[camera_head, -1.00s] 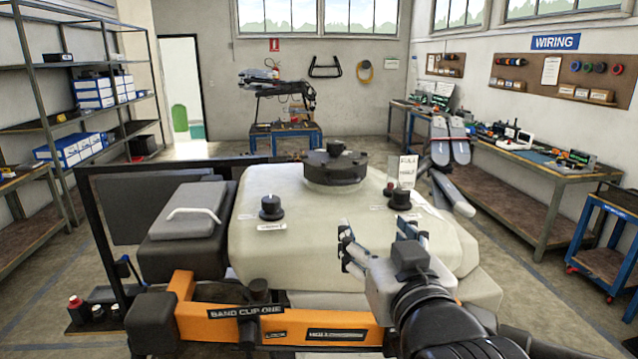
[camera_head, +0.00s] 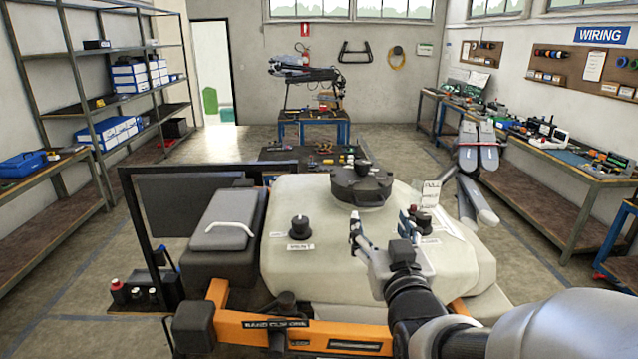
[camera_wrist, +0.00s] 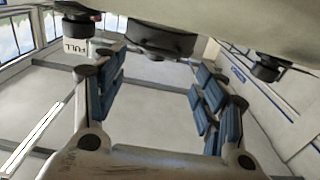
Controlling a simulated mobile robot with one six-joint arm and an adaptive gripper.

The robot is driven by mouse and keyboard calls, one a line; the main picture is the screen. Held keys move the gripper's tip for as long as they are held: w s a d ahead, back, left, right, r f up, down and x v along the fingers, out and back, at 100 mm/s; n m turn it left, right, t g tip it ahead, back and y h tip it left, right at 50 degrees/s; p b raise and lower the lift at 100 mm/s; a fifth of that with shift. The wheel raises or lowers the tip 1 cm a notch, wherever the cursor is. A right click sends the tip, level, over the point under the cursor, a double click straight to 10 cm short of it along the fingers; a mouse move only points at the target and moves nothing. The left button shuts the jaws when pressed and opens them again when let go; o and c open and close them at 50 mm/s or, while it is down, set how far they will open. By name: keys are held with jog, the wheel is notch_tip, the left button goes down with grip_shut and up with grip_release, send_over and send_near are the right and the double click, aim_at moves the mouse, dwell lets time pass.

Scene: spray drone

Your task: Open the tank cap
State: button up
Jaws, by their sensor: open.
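The tank cap (camera_head: 361,187) is a wide, round black lid with a raised grip on top, seated on the cream tank (camera_head: 330,270). My gripper (camera_head: 383,225) is open and empty. In the head view its fingers point up the picture toward the cap, apart from it, over the near right part of the tank. In the wrist view, the gripper's fingers (camera_wrist: 160,78) are spread wide, and what looks like the cap (camera_wrist: 158,40) shows at the top, between and beyond them. I cannot tell the exact gap to the cap.
A small black knob (camera_head: 299,228) with a label stands on the tank's left. Another knob, partly hidden, is behind my gripper. A label tag (camera_head: 430,195) stands right of the cap. Folded grey arms (camera_head: 478,150) are at the right. A grey box (camera_head: 222,225) is at the left.

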aim_at(372, 205)
jog(key=w, duration=0.9)
jog(key=shift+c, duration=0.2)
